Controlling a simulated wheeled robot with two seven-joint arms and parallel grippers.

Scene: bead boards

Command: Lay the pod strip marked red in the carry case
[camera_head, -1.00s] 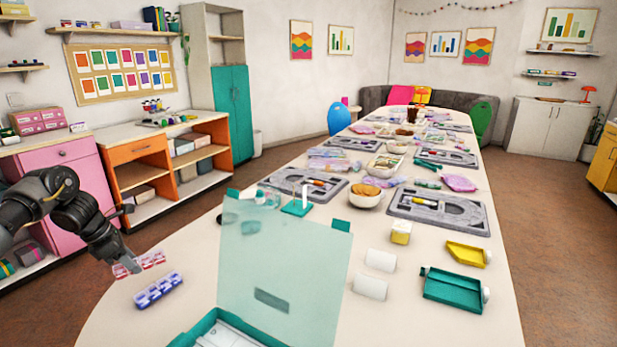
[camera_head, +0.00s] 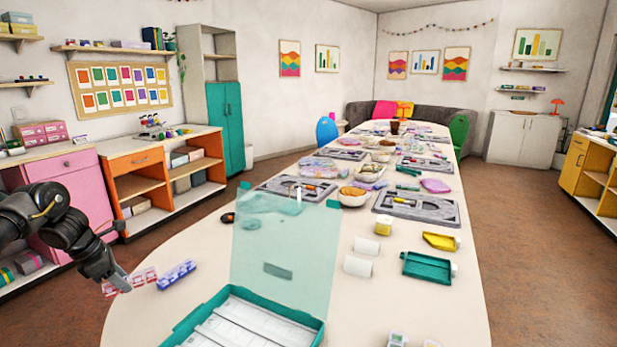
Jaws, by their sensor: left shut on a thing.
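The red-marked pod strip (camera_head: 143,277) is at the near left edge of the table. My left gripper (camera_head: 122,285) points down at its left end and is shut on it; the fingertips partly hide that end. I cannot tell whether the strip is clear of the table. The carry case (camera_head: 272,295) is teal with a white inside. It stands open at the near middle, its see-through lid (camera_head: 287,250) raised at the back. My right gripper is not in view.
A blue-purple pod strip (camera_head: 176,275) lies between the red strip and the case. White rolls (camera_head: 358,266), a teal scoop tray (camera_head: 427,267) and a yellow tray (camera_head: 440,241) are to the right.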

